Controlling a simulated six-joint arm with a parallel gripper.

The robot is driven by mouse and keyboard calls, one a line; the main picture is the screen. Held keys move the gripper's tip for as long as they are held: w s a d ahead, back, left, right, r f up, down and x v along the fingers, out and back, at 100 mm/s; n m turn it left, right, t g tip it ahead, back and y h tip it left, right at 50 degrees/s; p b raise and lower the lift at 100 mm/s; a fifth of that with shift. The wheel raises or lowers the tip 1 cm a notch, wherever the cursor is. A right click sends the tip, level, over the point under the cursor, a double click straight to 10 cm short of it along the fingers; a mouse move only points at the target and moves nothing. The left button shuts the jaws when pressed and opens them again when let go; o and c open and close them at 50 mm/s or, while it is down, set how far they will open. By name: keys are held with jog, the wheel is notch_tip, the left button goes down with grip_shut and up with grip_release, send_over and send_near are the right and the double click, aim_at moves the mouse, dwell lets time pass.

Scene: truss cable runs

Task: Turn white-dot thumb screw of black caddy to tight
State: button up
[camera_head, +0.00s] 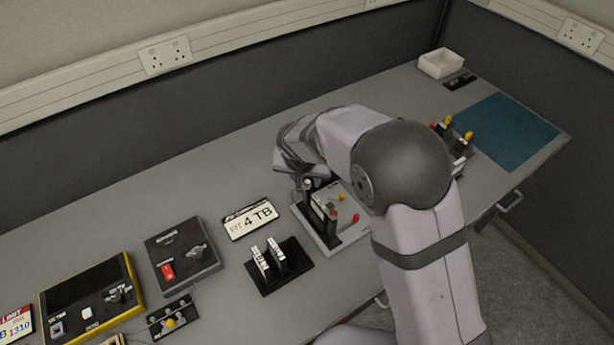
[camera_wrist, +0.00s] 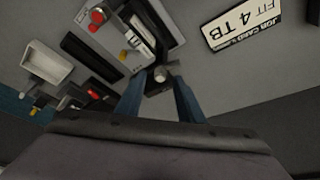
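A black caddy (camera_head: 322,210) stands on a light grey board in the head view, partly hidden by my arm. Its dark frame (camera_wrist: 160,25) shows at the top of the wrist view, with a white label strip (camera_wrist: 139,41). A grey round knob (camera_wrist: 162,73) shows at the near end of the caddy. A white dot on it cannot be made out. My gripper (camera_wrist: 160,79) has its two blue fingers apart, one on each side of this knob. Whether they touch it cannot be told. In the head view the fingertips are mostly hidden by my wrist.
The board (camera_head: 318,236) also carries red (camera_head: 355,218) and yellow (camera_head: 342,197) knobs. A job card (camera_head: 250,220) and a black stand with two white-labelled pieces (camera_head: 268,265) lie to the left. A grey box (camera_head: 184,252) stands farther left. A blue mat (camera_head: 508,132) lies at right.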

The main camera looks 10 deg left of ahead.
jog(key=shift+w+f, duration=0.25)
jog(key=shift+f, duration=0.3)
jog(key=shift+c, duration=0.6)
grip_shut()
